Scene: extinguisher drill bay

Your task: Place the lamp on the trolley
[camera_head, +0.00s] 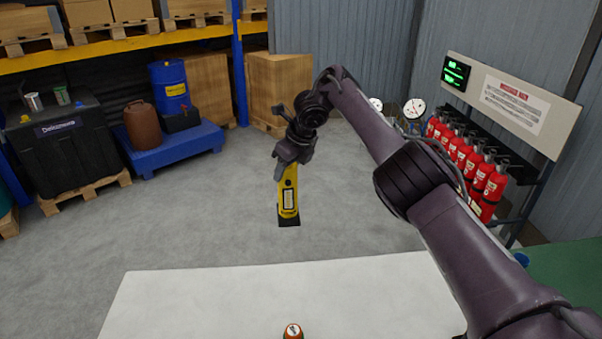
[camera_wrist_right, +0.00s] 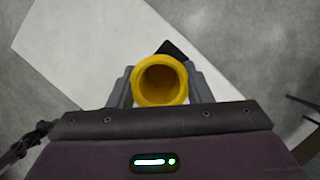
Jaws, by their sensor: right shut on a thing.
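The lamp (camera_head: 289,198) is yellow with a pale label and a black foot, and hangs roughly upright in the air. My right gripper (camera_head: 288,163) is shut on its upper part. In the right wrist view the lamp's round yellow end (camera_wrist_right: 160,82) sits between the grey fingers, with part of the black foot showing behind it. In the head view the foot appears just beyond the far edge of the white tabletop (camera_head: 200,300), apart from it. I cannot make out a trolley for certain. My left gripper is not in view.
Red extinguishers (camera_head: 470,160) stand in a rack at right. A blue platform (camera_head: 180,148) with a blue drum (camera_head: 170,88) is at back left. Open grey floor lies between.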

